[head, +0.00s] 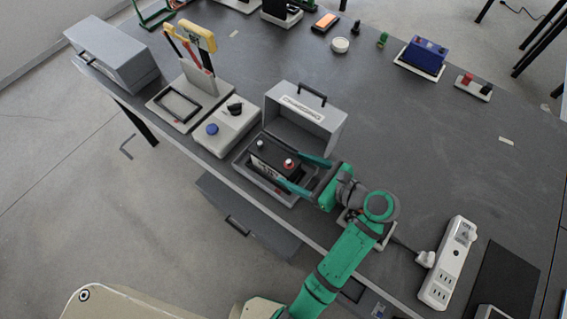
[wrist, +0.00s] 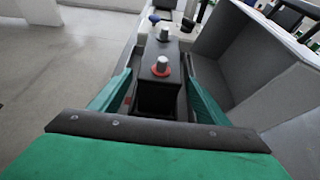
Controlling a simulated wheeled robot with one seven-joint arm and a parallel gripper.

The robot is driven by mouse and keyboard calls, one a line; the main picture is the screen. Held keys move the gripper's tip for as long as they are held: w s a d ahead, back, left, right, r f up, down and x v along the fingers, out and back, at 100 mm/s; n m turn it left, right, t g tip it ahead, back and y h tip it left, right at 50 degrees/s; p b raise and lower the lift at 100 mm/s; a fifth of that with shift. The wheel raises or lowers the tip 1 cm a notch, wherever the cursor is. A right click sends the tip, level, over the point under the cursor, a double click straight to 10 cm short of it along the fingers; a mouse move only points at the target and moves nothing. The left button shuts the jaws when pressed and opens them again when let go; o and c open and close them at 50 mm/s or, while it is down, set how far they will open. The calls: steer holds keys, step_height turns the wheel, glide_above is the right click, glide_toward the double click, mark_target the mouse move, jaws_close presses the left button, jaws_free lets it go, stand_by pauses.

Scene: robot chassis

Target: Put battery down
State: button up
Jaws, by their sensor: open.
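The black battery (head: 275,155) sits inside an open grey box (head: 290,200) on the table. It has two terminals, one with a red ring. In the wrist view the battery (wrist: 158,95) lies straight ahead between my fingers. My gripper (head: 302,172) is open, with one green finger on each side of the battery. In the wrist view the fingers of my gripper (wrist: 155,88) stand apart with a gap seen beside the battery. The battery's underside is hidden by the box walls.
The box's raised lid (head: 305,118) with a black handle stands behind the battery. A panel with a blue button (head: 212,129) is to its left. A white power strip (head: 448,265) lies at the right. The middle of the table to the right of the lid is clear.

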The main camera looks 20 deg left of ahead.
steer(key=shift+v, duration=0.8)
steer(key=shift+s+d+r, duration=0.3)
steer(key=shift+d, duration=0.15)
steer(key=shift+s+d, duration=0.15)
steer(key=shift+d, duration=0.3)
steer(key=shift+a, duration=0.15)
